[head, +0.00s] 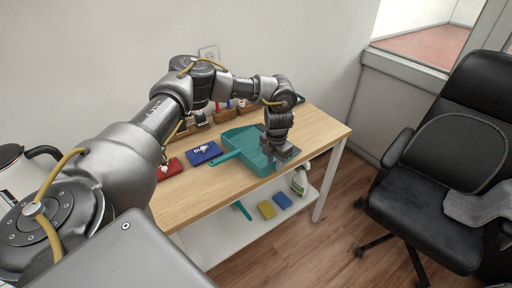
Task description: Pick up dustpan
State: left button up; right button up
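A teal dustpan (241,141) lies on the wooden counter (312,130), its handle pointing left toward the front. My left gripper (284,158) points down at the dustpan's right side, over or against its edge. The wrist covers part of the pan. The fingertips are small and partly lost against the pan, so I cannot tell whether they are open or shut on its edge. My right gripper is not in view.
A blue box (204,152) and a red box (170,168) lie left of the dustpan. Small items stand along the wall behind. The lower shelf holds a yellow sponge (267,209), a blue sponge (283,201) and a spray bottle (299,181). A black chair (440,190) stands right.

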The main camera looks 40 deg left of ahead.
pick_arm(q)
grip_shut()
dwell(0.4)
